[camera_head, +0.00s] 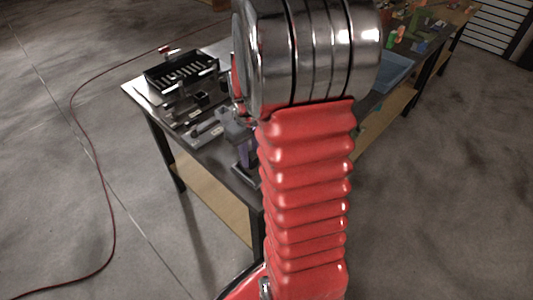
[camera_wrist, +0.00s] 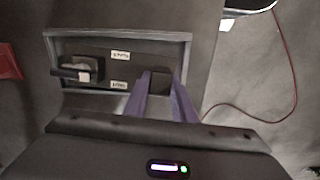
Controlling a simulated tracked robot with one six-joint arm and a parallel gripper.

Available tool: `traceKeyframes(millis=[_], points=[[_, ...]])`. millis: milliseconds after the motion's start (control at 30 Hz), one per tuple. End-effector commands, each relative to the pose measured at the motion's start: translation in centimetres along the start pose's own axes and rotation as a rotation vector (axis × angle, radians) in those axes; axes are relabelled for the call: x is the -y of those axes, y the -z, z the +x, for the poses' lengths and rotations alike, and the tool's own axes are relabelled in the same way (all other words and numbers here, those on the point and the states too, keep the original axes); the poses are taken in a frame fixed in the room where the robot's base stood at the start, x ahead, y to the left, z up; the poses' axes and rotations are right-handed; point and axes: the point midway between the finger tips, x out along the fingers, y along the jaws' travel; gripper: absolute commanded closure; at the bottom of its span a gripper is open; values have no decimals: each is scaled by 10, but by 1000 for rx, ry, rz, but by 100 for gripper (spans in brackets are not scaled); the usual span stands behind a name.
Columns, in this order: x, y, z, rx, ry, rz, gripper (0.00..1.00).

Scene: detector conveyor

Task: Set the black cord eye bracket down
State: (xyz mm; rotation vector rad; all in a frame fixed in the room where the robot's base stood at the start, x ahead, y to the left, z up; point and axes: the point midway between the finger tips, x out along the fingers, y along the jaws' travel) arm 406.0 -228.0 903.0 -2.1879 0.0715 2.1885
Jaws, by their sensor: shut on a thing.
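The black cord eye bracket (camera_wrist: 161,77) is a small dark block between the fingertips in the wrist view. My gripper (camera_wrist: 162,84) has purple fingers, shut on the bracket. The bracket is over the right part of a shallow grey-rimmed tray (camera_wrist: 120,34); whether it touches the tray floor I cannot tell. In the head view my gripper (camera_head: 243,157) is low at the near side of the bench, partly hidden by my red arm. I cannot make out the bracket there.
A dark part with a pale piece (camera_wrist: 78,70) sits in the tray's left part; two white labels (camera_wrist: 120,56) lie between. On the bench (camera_head: 134,90), a black slotted rack (camera_head: 183,72) stands at the back left. A red cable (camera_head: 92,150) runs over the floor.

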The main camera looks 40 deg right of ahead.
Motion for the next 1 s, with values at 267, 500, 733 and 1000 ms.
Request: traceKeyframes(millis=[267, 500, 733, 1000], points=[[0, 0, 0, -1, -1, 0, 100], [-1, 0, -3, -2, -1, 1, 100], [-1, 1, -28, -6, -3, 1, 100], [-1, 1, -74, -5, -3, 1, 100]])
